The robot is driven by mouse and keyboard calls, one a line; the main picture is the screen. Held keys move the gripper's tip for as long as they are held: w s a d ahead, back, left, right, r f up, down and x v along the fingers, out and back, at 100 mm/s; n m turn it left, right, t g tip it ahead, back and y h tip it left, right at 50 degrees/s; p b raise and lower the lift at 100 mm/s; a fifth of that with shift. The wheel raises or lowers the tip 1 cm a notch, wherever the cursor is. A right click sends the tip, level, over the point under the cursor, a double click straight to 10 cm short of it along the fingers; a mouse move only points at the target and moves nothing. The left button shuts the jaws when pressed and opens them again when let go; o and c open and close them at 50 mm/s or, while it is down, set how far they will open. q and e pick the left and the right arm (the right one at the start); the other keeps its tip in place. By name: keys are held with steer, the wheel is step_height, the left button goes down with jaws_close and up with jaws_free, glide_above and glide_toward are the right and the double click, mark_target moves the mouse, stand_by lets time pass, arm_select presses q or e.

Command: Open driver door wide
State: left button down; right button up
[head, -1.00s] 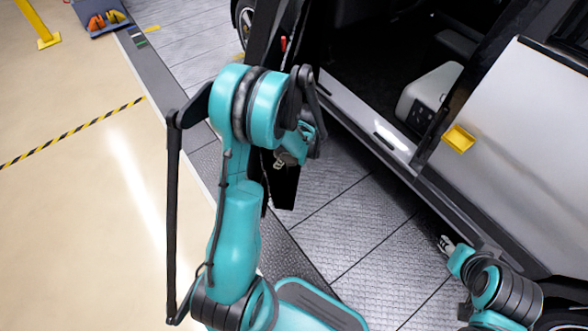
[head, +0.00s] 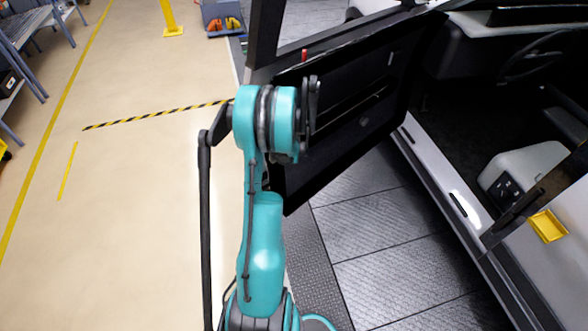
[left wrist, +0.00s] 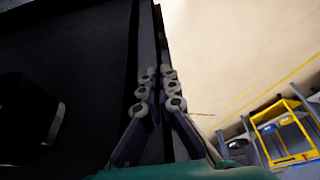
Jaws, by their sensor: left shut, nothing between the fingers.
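The driver door (head: 350,110) stands open, swung out from the cabin, with its dark inner panel facing the doorway. A small red piece (head: 304,55) shows at its top edge. My right gripper is out of view.
The doorway sill (head: 440,170) and a yellow handle (head: 547,226) on the vehicle's side are at the right. Grey textured plates (head: 385,250) cover the floor below the door. Open beige floor (head: 130,210) lies at left, with a yellow post (head: 172,18) farther back.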

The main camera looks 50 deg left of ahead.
arm_select(q)
steer(key=s+a, duration=0.2)
steer(key=a, duration=0.6)
steer(key=shift+a, duration=0.4)
